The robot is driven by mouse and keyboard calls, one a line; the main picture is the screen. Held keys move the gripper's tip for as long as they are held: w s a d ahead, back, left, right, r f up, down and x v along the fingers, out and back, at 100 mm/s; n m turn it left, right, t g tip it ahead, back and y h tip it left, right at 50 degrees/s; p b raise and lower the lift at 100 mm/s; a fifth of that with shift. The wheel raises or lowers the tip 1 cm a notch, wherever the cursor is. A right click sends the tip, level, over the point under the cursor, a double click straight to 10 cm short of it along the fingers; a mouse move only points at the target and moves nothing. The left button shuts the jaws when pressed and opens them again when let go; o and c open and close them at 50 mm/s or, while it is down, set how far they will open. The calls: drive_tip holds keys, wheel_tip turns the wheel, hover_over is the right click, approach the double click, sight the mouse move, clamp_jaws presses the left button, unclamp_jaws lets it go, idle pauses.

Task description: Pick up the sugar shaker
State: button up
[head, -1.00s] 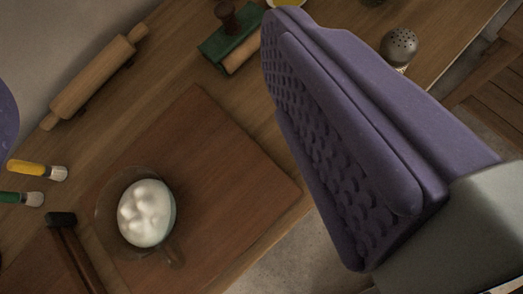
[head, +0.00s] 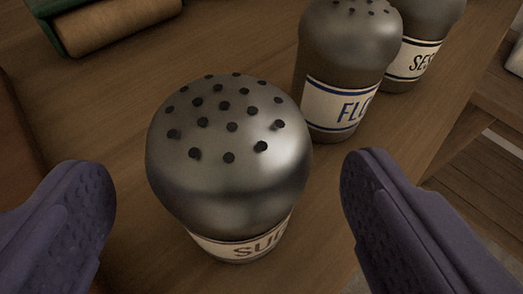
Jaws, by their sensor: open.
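The sugar shaker (head: 228,165) stands upright on the wooden counter, close in front of the camera in the head view. It has a domed metal top with dark holes and a cream label whose visible letters begin "SU". My gripper (head: 228,205) is open, with one purple finger to the left of the shaker and one to its right. Visible gaps separate both fingers from the shaker in the picture. The lower part of the shaker is mostly hidden beneath its dome.
A shaker labelled "FLO" (head: 345,65) stands just behind to the right, with another shaker labelled "SES" (head: 422,50) beyond it. A green object with a wooden roller (head: 115,22) lies at the upper left. The counter's edge (head: 470,120) runs along the right.

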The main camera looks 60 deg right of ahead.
drive_tip(key=b+x, duration=0.1)
drive_tip(key=x, duration=0.2)
drive_tip(key=b+x, duration=0.1)
drive_tip(key=x, duration=0.1)
drive_tip(key=shift+w+d+f, duration=0.1)
drive_tip(key=shift+d+f, duration=0.15)
drive_tip(key=shift+f, duration=0.2)
drive_tip(key=shift+r, duration=0.1)
drive_tip(key=c, duration=1.1)
drive_tip(key=shift+c, duration=0.2)
drive_tip(key=shift+r, duration=0.1)
